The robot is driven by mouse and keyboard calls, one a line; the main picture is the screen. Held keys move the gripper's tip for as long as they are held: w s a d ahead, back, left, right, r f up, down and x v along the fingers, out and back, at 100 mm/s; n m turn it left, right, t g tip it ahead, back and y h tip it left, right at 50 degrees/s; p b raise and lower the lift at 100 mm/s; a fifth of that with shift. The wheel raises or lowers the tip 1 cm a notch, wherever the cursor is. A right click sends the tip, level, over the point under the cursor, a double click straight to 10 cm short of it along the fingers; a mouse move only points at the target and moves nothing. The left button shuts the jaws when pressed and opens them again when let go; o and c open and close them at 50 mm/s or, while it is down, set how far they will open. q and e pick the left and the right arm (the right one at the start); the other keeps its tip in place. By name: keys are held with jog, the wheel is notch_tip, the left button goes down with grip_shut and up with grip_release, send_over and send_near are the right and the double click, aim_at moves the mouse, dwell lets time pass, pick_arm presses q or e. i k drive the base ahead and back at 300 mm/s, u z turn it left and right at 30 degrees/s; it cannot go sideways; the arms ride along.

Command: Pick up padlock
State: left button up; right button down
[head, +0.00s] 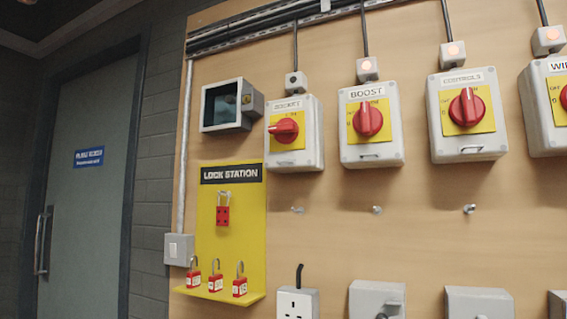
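Three red padlocks with grey shackles stand in a row on the bottom ledge of the yellow lock station (252,215): a left padlock (193,279), a middle padlock (215,283) and a right padlock (240,288). Their shackles point up and each body carries a white label. A red lockout hasp (223,214) hangs on the board above them. Neither of my grippers is in the head view.
Several grey isolator boxes with red rotary handles, such as the BOOST switch (370,124), line the wooden wall panel. A socket (298,303) and grey boxes sit below. A small open-fronted box (226,105) is above the station. A grey door (88,190) is at left.

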aim_at(194, 278)
jog(key=k, duration=1.05)
jog(key=u, duration=0.7)
jog(key=i, duration=1.45)
jog(key=z, duration=0.6)
